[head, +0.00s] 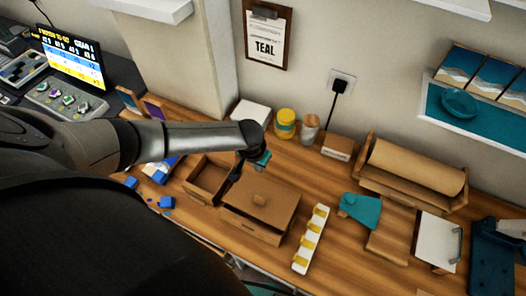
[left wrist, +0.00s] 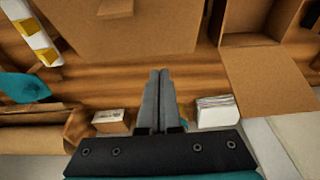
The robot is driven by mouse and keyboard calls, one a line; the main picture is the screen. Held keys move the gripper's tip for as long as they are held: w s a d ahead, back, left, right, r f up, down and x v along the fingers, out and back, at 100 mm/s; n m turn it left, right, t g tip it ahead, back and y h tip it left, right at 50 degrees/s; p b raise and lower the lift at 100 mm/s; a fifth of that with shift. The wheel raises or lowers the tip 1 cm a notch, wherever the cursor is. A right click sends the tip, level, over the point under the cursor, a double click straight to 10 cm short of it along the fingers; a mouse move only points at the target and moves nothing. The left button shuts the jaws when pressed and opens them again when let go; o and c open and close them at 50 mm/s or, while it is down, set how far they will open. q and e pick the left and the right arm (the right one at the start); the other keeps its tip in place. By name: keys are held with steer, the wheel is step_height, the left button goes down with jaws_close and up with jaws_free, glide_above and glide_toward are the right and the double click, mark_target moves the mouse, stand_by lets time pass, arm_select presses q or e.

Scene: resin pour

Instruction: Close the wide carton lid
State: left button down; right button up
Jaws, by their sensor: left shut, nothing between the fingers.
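The wide carton (head: 270,213) is a brown cardboard box on the wooden workbench. Its lid (head: 285,195) lies over the top and looks nearly flat, with a small raised tab (head: 259,199); I cannot tell whether it sits fully flush. In the left wrist view the carton's brown top (left wrist: 120,35) fills the upper left. My left gripper (head: 228,190) is shut and empty, between the wide carton and a smaller open carton (head: 203,181). Its closed fingers (left wrist: 159,74) also show in the left wrist view, apart from the lid there. My right gripper is not in view.
The open carton's flap (left wrist: 270,82) shows at right in the left wrist view. A white strip with yellow pieces (head: 311,240) lies right of the wide carton. A yellow jar (head: 285,124), small box (head: 340,147) and paper roll (head: 416,168) stand along the wall.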

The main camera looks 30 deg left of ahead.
arm_select(q)
step_height(320, 180, up, 9)
steer(key=shift+p, duration=0.4)
stand_by(0.4)
stand_by(0.8)
